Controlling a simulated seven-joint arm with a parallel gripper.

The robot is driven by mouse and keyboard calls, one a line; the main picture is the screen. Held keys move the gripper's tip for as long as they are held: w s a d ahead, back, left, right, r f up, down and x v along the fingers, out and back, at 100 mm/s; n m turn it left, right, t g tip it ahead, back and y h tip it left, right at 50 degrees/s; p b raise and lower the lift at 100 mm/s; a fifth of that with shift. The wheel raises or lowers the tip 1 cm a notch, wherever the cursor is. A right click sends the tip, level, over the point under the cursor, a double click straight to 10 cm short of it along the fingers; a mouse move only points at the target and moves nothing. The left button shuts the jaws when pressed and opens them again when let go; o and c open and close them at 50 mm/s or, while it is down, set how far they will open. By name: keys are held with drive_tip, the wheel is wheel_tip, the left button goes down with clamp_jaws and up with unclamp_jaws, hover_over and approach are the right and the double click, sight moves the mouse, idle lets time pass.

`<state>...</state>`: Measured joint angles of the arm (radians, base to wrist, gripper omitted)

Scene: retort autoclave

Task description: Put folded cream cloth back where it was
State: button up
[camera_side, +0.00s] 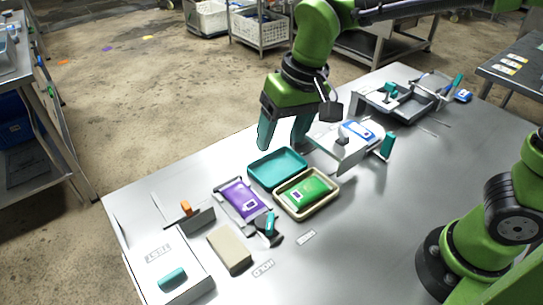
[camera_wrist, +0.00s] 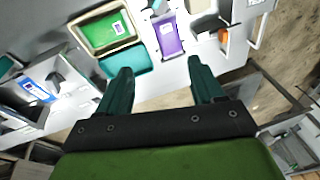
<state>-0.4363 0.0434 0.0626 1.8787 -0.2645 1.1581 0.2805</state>
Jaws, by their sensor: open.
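The folded cream cloth (camera_side: 229,249) lies flat on the steel table in the side view, between the purple packet and the lettered HOLD mark. In the wrist view a cream block that looks like the cloth (camera_wrist: 200,6) is partly cut off at the top edge. My gripper (camera_side: 283,140) is open and empty, above the table's far edge behind the teal tray. In the wrist view the two teal fingers of my gripper (camera_wrist: 160,82) stand wide apart with nothing between them. The cloth lies well away from the fingers.
A teal tray (camera_side: 262,179) is empty. Beside it a cream tray (camera_side: 332,203) holds a green packet (camera_side: 306,190). A purple packet (camera_side: 240,199) lies near the cloth. A white plate marked TEST (camera_side: 160,278) carries a teal block (camera_side: 172,278). Metal fixtures (camera_side: 397,109) stand at the back right.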

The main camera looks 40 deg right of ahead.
drive_tip(key=s+d+r+m+t, duration=0.1)
drive_tip(key=s+d+t, duration=0.1)
drive_tip(key=s+d, duration=0.3)
drive_tip(key=s+d+r+m+t, duration=0.1)
drive_tip(key=s+d+t, duration=0.2)
drive_tip(key=d, duration=0.8)
drive_tip(key=shift+s+r+m, duration=0.2)
drive_tip(key=shift+s+m, duration=0.1)
drive_tip(key=shift+s, duration=0.75)
